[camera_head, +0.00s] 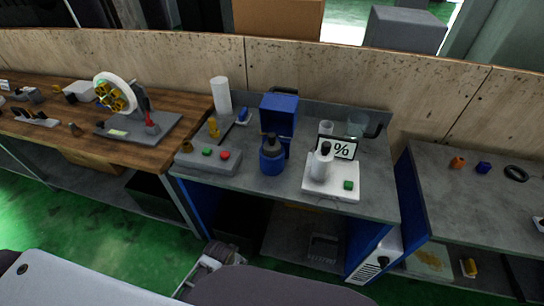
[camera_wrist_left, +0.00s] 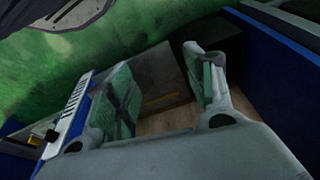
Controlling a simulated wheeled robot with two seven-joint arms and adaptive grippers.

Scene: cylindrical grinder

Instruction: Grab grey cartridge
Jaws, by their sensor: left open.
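A light grey bottle-shaped cartridge (camera_head: 321,164) with a dark top stands upright on a white scale (camera_head: 332,190) on the grey middle table. A blue cartridge (camera_head: 271,160) with a dark top stands to its left, in front of a blue holder (camera_head: 280,115). My left gripper (camera_head: 218,252) is low in front of the table, below its top and well away from the grey cartridge. In the left wrist view its two fingers (camera_wrist_left: 158,62) are spread apart with nothing between them. The grey cartridge does not show in that view. My right gripper is not in view.
A control box with buttons (camera_head: 208,160) sits at the table's left front. The scale's display (camera_head: 338,148) stands close behind the grey cartridge, with glass vessels (camera_head: 357,124) farther back. The tabletop's front edge and lower shelf (camera_head: 295,245) lie near my left gripper.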

